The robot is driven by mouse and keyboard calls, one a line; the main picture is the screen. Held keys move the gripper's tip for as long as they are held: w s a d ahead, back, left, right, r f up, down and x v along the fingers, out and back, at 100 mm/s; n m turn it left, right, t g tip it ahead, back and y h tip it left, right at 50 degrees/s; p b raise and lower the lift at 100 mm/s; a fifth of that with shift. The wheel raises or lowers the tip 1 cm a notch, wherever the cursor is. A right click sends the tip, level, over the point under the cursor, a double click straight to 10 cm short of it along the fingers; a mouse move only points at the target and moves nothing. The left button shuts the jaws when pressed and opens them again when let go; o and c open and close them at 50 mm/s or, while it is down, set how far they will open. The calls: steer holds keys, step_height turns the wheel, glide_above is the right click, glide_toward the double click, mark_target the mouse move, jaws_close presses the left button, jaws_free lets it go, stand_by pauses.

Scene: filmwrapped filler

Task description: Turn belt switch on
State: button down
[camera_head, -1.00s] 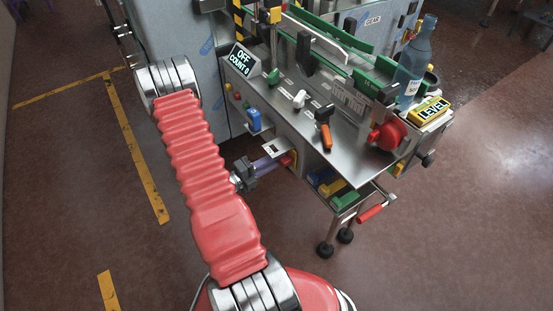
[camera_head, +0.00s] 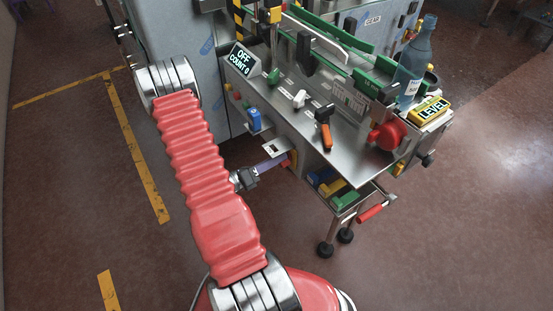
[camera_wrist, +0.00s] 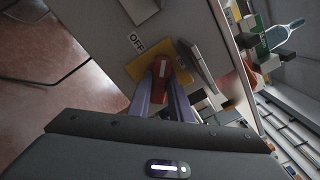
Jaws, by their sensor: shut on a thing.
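The belt switch is a red handle (camera_wrist: 162,70) on a yellow plate (camera_wrist: 146,66), beside a label reading OFF (camera_wrist: 136,41) in the wrist view. My gripper (camera_wrist: 160,82) is shut on the red handle, with one purple-grey finger on each side of it. In the head view my gripper (camera_head: 279,161) reaches to the machine's front side under the tabletop, and the switch is mostly hidden there. The display (camera_head: 241,58) on the machine reads OFF and COUNT 0.
A metal bracket (camera_head: 275,147) sits just above my gripper. A blue object (camera_head: 254,120) is on the panel to the left. A bin of coloured blocks (camera_head: 343,199) and a red-handled crank (camera_head: 370,212) are at the right. Floor in front is clear.

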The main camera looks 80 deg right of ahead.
steer(key=m, duration=0.9)
steer(key=shift+f+m, duration=0.1)
steer(key=shift+m, duration=0.2)
stand_by(0.3)
steer(key=c, duration=1.6)
jaws_free()
steer(key=shift+w, duration=0.1)
steer(key=v, duration=1.3)
steer(key=shift+w+a, duration=0.25)
steer(key=shift+a, duration=0.05)
steer(key=shift+f, duration=0.1)
